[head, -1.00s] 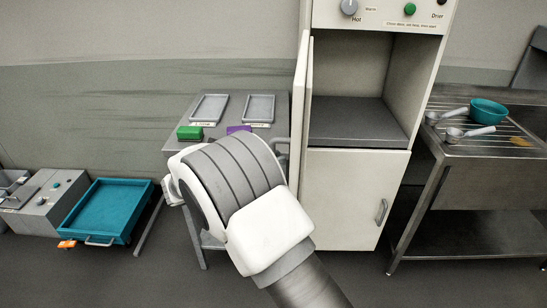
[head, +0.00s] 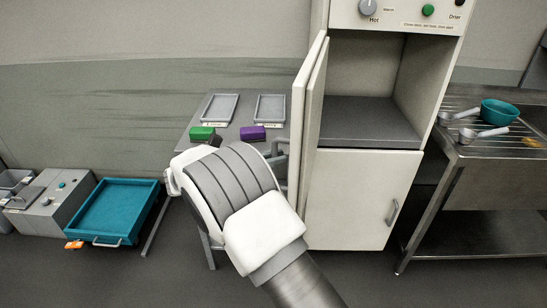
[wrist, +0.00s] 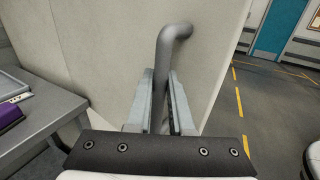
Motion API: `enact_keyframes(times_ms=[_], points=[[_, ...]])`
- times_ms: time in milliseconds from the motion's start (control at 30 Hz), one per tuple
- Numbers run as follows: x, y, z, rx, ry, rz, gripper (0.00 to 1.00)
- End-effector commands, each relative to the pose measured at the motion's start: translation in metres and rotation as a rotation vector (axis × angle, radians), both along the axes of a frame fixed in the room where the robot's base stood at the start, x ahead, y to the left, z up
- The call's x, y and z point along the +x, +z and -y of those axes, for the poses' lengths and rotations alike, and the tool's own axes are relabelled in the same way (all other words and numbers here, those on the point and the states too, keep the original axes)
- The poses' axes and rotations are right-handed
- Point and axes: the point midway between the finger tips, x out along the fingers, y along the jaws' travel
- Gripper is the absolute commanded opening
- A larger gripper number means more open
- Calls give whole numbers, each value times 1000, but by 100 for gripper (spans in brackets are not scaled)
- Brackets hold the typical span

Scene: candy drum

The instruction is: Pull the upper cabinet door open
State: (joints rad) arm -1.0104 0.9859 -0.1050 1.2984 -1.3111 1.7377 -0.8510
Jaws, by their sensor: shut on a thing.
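The upper cabinet door (head: 306,125) is pale and stands swung out at the left side of the cabinet (head: 361,195), seen nearly edge-on in the head view. The upper compartment (head: 365,115) is exposed and looks empty. In the wrist view the door's pale face (wrist: 110,40) fills the middle, with a bent grey bar handle (wrist: 172,42) on it. My gripper (wrist: 162,85) is shut on this handle, one finger on each side. In the head view my gripper (head: 279,150) is partly hidden behind my wrist, beside the door.
The lower cabinet door (head: 350,200) is shut. A grey table with trays (head: 220,108), a green block (head: 201,133) and a purple block (head: 252,132) stands left of the door. A steel sink bench (head: 480,155) stands right.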

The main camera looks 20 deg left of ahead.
Motion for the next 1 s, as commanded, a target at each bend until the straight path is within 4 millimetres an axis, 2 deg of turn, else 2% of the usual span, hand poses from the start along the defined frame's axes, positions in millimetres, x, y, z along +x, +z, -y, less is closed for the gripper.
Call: enact_keyframes(times_ms=[300, 333, 467, 500, 833, 1000], points=[[3, 3, 2, 0, -1, 8, 0], [3, 3, 2, 0, -1, 8, 23], [2, 2, 1, 0, -1, 5, 47], [2, 2, 1, 0, -1, 5, 50], [-1, 0, -3, 0, 1, 1, 50], [-15, -1, -21, 0, 4, 2, 50]])
